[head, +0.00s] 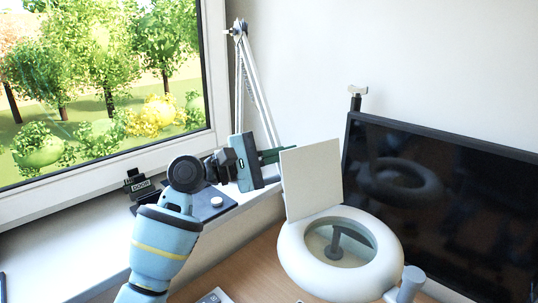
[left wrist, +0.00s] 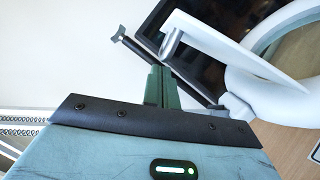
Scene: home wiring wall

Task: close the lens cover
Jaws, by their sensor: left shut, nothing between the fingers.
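The lens cover (head: 312,178) is a flat cream-white square flap standing open, nearly upright, at the back edge of the round white magnifier ring (head: 290,262). The clear lens (head: 352,252) shows uncovered inside the ring. My left gripper (head: 276,154) is shut and empty, its green fingers pointing right at the left side of the cover. The fingertips end at or partly behind the cover's left edge; contact cannot be told. In the left wrist view the shut fingers (left wrist: 163,86) stand beside the tilted cover (left wrist: 236,45), with the ring (left wrist: 270,92) behind it. My right gripper is not in view.
A dark monitor (head: 450,190) stands right behind the magnifier. A spring lamp arm (head: 258,90) rises behind my left gripper by the window frame (head: 100,182). A dark pad with a white knob (head: 216,202) lies on the sill.

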